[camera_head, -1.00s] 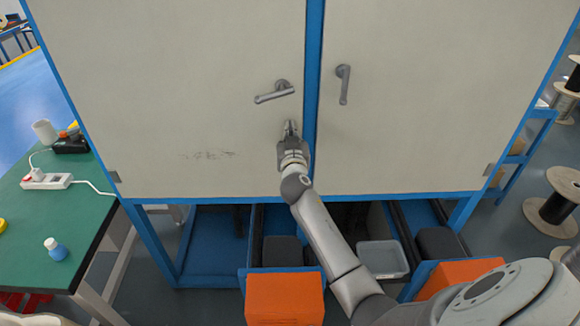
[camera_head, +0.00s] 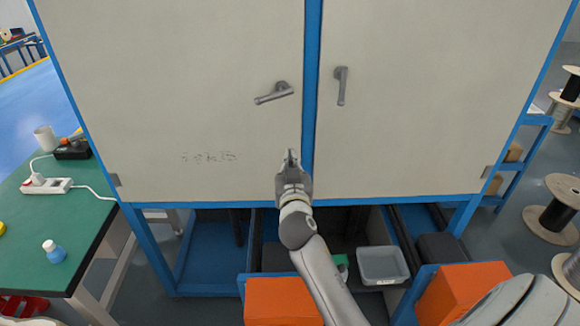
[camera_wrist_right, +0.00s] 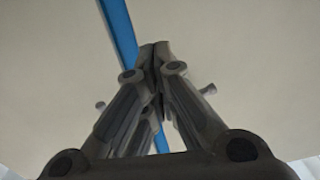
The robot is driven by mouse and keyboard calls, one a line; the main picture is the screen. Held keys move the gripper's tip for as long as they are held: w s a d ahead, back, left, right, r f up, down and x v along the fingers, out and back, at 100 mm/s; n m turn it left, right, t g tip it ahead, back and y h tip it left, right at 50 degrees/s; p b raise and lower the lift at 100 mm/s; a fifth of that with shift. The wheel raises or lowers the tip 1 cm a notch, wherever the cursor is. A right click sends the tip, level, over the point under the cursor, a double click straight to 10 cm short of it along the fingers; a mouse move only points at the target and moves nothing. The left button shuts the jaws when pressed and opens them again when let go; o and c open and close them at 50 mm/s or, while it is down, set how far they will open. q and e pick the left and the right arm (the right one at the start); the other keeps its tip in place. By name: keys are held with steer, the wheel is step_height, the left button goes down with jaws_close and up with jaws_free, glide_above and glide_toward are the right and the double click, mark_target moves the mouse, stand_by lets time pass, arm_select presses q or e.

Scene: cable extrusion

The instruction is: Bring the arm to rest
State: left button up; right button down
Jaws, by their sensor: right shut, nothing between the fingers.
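My right gripper (camera_head: 291,160) is shut and empty in the head view. It stands in front of the lower part of the cabinet, just left of the blue middle post (camera_head: 312,100). Its fingers also show closed together in the right wrist view (camera_wrist_right: 155,52), with the pale doors and the blue post behind them. The left door handle (camera_head: 274,93) is tilted and lies above the gripper, apart from it. The right door handle (camera_head: 341,86) hangs upright. Both cabinet doors look closed. My left gripper is not in view.
Orange boxes (camera_head: 283,302) and a grey bin (camera_head: 382,265) sit below the cabinet. Cable spools (camera_head: 556,208) stand at the right.

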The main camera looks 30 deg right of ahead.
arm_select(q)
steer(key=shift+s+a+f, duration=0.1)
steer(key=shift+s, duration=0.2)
